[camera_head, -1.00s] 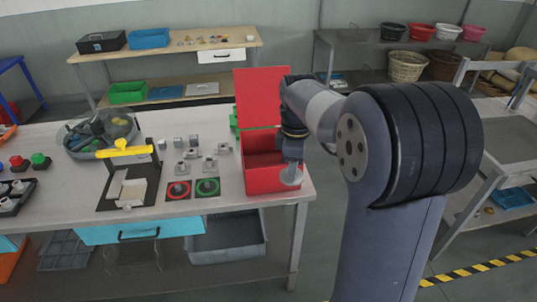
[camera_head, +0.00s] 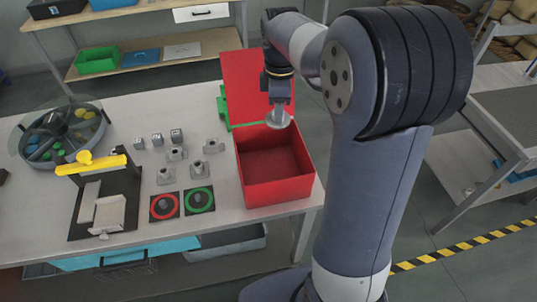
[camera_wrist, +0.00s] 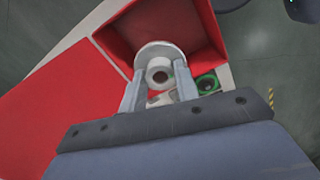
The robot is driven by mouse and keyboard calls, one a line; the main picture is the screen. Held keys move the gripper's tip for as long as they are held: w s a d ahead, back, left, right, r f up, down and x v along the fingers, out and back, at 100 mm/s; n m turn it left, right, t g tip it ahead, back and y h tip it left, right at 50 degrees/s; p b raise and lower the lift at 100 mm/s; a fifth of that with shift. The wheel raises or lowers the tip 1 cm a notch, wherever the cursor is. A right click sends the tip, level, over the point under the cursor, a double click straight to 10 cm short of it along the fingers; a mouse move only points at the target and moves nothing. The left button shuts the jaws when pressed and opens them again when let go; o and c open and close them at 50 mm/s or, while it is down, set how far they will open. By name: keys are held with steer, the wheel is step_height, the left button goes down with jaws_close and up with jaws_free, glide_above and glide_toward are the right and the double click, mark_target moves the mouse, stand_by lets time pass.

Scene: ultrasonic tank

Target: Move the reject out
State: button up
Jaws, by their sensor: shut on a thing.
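My gripper (camera_head: 278,104) is shut on a grey metal part (camera_head: 278,120) with a round, disc-like flange. In the wrist view the part (camera_wrist: 156,52) sits between the two fingers and shows a dark round hole. The open red box (camera_head: 278,190) stands at the right end of the table. Its red lid (camera_head: 245,85) is raised at the back. The part is held above the box, near its back side in the head view. The box looks empty where its floor shows. In the wrist view the box interior (camera_wrist: 198,25) lies beyond the part.
A red ring pad (camera_head: 155,214) and a green ring pad (camera_head: 208,205) lie left of the box. Several grey parts (camera_head: 200,170) stand behind them. A black stand with a yellow bar (camera_head: 108,163) and a round divided tray (camera_head: 25,150) are further left. A green box (camera_head: 222,105) stands behind the lid.

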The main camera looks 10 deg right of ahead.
step_height(320, 180, down, 6)
steer(key=b, duration=0.5)
steer(key=shift+s+r, duration=0.1)
steer(key=o, duration=1.1)
step_height(320, 180, up, 11)
steer(key=shift+f, duration=0.1)
steer(key=shift+f, duration=0.1)
